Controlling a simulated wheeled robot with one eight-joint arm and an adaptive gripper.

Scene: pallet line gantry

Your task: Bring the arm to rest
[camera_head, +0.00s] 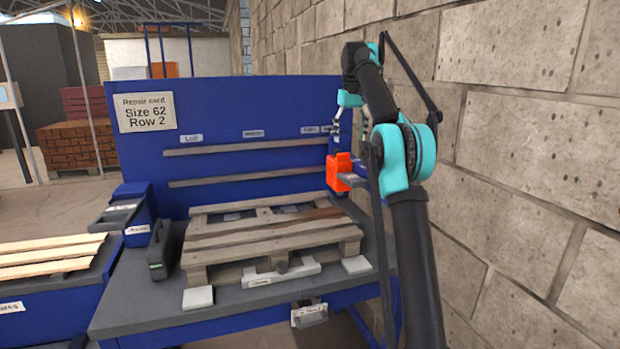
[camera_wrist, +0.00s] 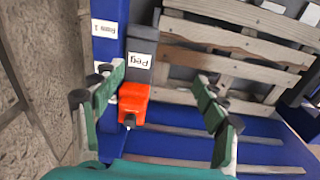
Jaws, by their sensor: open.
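My gripper (camera_wrist: 160,82) is open, with its green fingers spread apart and nothing between them in the wrist view. In the head view my gripper (camera_head: 340,120) hangs from the raised arm near the right end of the blue back panel (camera_head: 240,100). An orange block (camera_head: 340,172) sits below it at the panel's right edge. In the wrist view the orange block (camera_wrist: 133,100) is beyond the fingers, at the end of a dark holder labelled "Peg" (camera_wrist: 140,60). I cannot tell how far the fingertips are from it.
A wooden pallet (camera_head: 270,240) lies on the blue workbench (camera_head: 230,312). A dark tool (camera_head: 160,250) stands left of it, and light boards (camera_head: 50,257) lie further left. A block wall (camera_head: 520,150) rises close on the right. A card (camera_head: 145,112) reads "Size 62 Row 2".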

